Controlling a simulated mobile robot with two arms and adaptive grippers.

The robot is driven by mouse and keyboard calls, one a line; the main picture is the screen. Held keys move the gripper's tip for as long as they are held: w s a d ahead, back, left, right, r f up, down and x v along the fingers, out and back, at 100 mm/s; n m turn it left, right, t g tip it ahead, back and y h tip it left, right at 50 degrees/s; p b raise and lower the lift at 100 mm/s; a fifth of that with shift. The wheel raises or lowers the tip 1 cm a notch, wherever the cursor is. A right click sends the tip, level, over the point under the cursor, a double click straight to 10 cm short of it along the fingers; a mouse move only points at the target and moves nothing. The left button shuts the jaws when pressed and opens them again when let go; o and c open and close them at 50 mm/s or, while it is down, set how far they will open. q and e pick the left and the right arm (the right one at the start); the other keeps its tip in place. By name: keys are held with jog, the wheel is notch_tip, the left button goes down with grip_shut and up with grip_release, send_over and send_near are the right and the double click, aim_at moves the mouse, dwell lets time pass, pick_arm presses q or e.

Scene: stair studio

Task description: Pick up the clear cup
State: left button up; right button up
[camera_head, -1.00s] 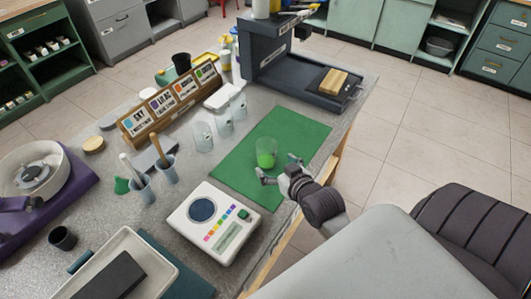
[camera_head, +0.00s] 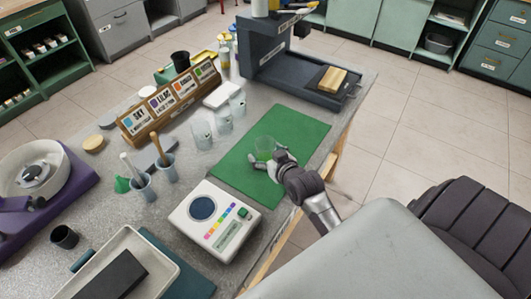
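A clear cup (camera_head: 265,143) stands upright on the green mat (camera_head: 300,125). My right gripper (camera_head: 266,154) reaches in low from the right, with its fingers spread on either side of the cup's lower part. The fingers look open, and contact with the cup cannot be made out. The gripper hides part of the cup's base. Several other clear cups (camera_head: 202,136) stand in a row left of the mat. My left gripper is out of view.
A white device with colored buttons (camera_head: 212,222) sits just left of my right gripper. A dark press-like stand (camera_head: 300,75) is behind the mat. A wooden rack of labeled cards (camera_head: 170,103) and cups holding tools (camera_head: 167,168) stand to the left. The mat's right part is clear.

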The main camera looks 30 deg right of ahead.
jog(key=c, duration=0.8)
jog(key=shift+c, duration=0.6)
